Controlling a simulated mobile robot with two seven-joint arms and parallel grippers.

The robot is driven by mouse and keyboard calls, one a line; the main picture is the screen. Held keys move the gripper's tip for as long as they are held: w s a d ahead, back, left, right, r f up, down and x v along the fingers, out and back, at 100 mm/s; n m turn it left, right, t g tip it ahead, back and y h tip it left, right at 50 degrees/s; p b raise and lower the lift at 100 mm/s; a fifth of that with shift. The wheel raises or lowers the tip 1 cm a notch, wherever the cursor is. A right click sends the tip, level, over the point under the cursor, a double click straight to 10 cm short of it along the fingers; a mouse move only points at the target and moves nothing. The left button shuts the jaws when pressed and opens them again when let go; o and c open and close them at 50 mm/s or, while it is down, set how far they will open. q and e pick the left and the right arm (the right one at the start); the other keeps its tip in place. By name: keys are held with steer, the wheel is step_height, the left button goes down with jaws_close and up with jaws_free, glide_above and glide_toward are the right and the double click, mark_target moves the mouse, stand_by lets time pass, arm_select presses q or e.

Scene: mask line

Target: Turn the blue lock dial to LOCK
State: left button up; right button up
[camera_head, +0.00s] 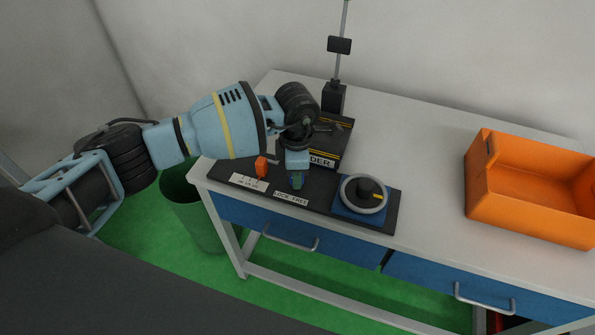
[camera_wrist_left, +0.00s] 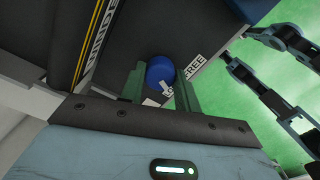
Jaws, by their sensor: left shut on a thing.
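The blue lock dial (camera_wrist_left: 160,72) sits on a dark panel (camera_head: 325,198), round and seen from above in the left wrist view. A white mark shows at its lower edge, but I cannot tell which word it points to. The label LOCK FREE (camera_head: 290,198) lies just in front of the dial; in the left wrist view one finger partly covers it and FREE is readable. My left gripper (camera_wrist_left: 160,88) has its green fingers on either side of the dial, shut on it. In the head view the gripper (camera_head: 297,181) comes down over the dial and mostly hides it. My right gripper is not in view.
An orange switch (camera_head: 262,166) stands close left of the gripper. A grey-ringed knob on a blue base (camera_head: 363,195) is to the right. A black box (camera_head: 335,145) and a pole (camera_head: 336,95) stand behind. An orange bin (camera_head: 530,215) is farther right, with bare tabletop between.

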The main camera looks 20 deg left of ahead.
arm_select(q)
steer(key=shift+m+b, duration=0.5)
steer(key=shift+m, duration=1.7)
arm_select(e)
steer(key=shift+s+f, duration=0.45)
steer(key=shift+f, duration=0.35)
arm_select(q)
steer(key=o, duration=1)
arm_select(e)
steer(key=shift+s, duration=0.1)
arm_select(q)
step_height(320, 180, up, 8)
steer(key=shift+f, duration=0.1)
